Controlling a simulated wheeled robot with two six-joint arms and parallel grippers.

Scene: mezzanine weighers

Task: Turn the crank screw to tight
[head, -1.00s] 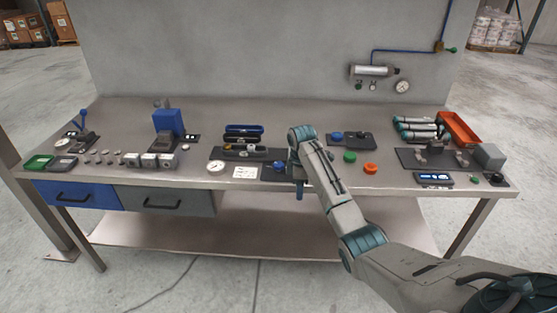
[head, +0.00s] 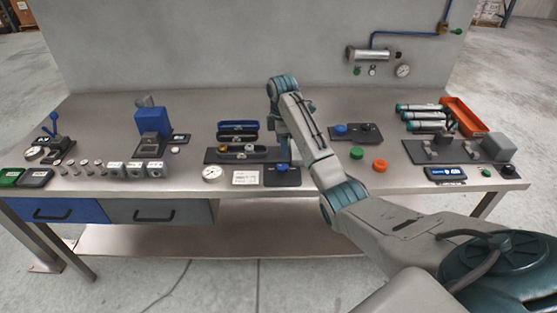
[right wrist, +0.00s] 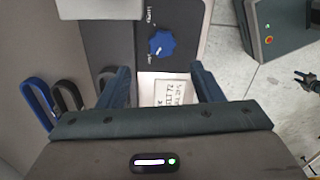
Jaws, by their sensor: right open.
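No part is plainly marked as the crank screw, and I cannot tell for sure which one it is. A blue knob (head: 282,168) sits on a dark plate at the bench's front middle. The right wrist view shows this knob (right wrist: 161,43) just beyond my fingertips, with small print beside it too fine to read. My right gripper (right wrist: 160,70) is open and empty, over the plate's edge and a white printed card (right wrist: 165,90). In the head view my right gripper (head: 284,150) points down, partly hidden by its own arm. My left gripper is not in view.
A round gauge (head: 212,173) stands left of the card. Green (head: 357,152) and orange (head: 380,166) buttons are right of my arm. A grey-jawed fixture (head: 430,150) and an orange bin (head: 464,114) stand farther right.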

